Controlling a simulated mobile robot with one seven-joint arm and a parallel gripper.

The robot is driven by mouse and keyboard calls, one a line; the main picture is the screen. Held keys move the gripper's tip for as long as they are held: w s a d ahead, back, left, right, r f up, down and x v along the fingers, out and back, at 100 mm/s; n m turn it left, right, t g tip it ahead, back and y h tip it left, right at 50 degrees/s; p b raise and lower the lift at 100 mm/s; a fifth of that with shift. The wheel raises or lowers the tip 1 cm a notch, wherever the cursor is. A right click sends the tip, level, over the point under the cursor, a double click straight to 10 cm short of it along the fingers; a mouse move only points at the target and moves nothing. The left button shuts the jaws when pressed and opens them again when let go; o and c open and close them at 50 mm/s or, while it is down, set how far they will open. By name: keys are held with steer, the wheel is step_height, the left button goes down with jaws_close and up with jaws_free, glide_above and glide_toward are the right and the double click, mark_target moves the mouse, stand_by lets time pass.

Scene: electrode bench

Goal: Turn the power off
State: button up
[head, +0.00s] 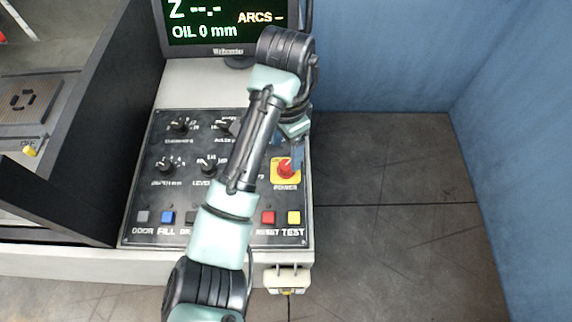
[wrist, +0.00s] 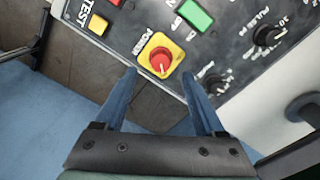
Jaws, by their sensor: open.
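The POWER switch (head: 286,169) is a red round knob on a yellow square plate, at the right side of the black control panel (head: 140,200). In the wrist view the red knob (wrist: 160,61) shows a small white pointer mark, with the word POWER beside the plate. My gripper (wrist: 159,74) is open, its two blue fingers apart, with the knob framed between and just beyond the tips. I cannot tell whether a finger touches it. In the head view my gripper (head: 297,154) is partly hidden by my arm, close to the knob.
Red RESET (head: 268,217) and yellow TEST (head: 293,217) buttons lie along the panel's front edge. A monitor (head: 225,25) stands behind. Open floor (head: 390,160) and a blue wall are right.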

mark_target(286, 165)
step_height(286, 165, down, 4)
steer(key=shift+r+b, duration=0.1)
steer(key=shift+b, duration=0.6)
steer(key=shift+f+p, duration=0.4)
steer(key=shift+f, duration=0.5)
jaws_close()
